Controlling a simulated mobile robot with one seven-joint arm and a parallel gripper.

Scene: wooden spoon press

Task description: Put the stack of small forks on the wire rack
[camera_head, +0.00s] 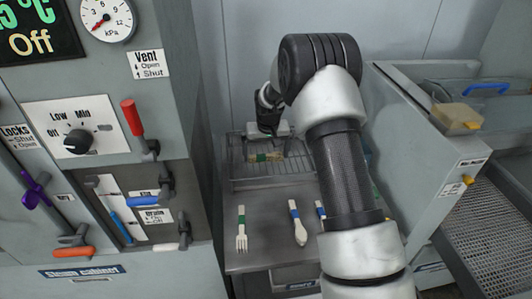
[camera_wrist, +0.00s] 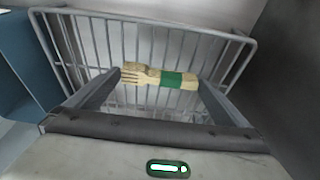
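The stack of small wooden forks (camera_wrist: 158,77) has a green band around its handles. In the wrist view it lies across the bars of the wire rack (camera_wrist: 215,72), tines to the left. In the head view the stack (camera_head: 265,156) shows on the rack (camera_head: 245,171) at the back of the metal counter. My gripper (camera_wrist: 161,82) is open, one finger near each end of the stack. In the head view my gripper (camera_head: 268,138) is just above the stack. Whether the fingertips touch the stack is hard to tell.
A control cabinet (camera_head: 90,215) stands on the left. A grey open-topped bin (camera_head: 425,150) stands on the right, beside a perforated tray (camera_head: 490,235).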

